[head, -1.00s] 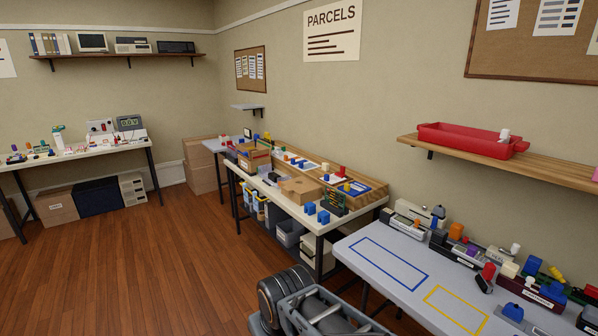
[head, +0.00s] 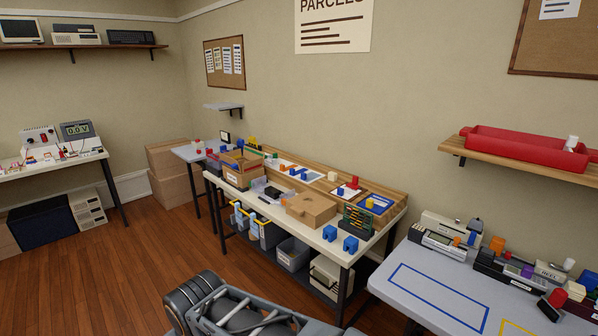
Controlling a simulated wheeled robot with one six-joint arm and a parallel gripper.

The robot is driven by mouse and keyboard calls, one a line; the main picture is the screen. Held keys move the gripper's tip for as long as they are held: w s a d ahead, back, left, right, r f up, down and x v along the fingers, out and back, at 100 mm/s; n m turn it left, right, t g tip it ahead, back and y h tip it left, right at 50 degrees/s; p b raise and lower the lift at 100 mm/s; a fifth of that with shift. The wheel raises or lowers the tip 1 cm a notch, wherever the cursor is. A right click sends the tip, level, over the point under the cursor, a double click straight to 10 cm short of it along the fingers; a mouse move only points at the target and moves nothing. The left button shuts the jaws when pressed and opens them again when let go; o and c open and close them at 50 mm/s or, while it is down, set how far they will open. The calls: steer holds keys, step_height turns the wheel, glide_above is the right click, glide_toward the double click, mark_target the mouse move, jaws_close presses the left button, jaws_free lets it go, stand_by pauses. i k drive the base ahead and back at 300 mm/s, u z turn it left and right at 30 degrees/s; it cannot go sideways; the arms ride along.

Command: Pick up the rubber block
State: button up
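I cannot tell for sure which thing is the rubber block. Small blocks stand in several places. Two blue blocks, a left one (head: 330,232) and a right one (head: 350,244), stand at the front right end of the middle workbench (head: 290,222). A small orange block (head: 497,244) stands among devices on the grey table at the right. A red and black piece (head: 553,303) lies near the right edge. My gripper is not in view; grey parts of my own body fill the bottom middle.
The grey table (head: 411,303) at the right bears blue and yellow outlines. A red tray (head: 525,147) sits on the wall shelf above it. A cardboard box (head: 311,208) lies on the middle workbench, with bins below. The wooden floor (head: 85,285) at the left is clear.

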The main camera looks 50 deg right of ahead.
mark_target(331, 177)
steer(key=z, duration=0.15)
steer(key=i, duration=1.7)
steer(key=z, duration=1.45)
steer(key=i, duration=1.05)
steer(key=z, duration=1.2)
steer(key=i, duration=0.2)
steer(key=z, duration=0.05)
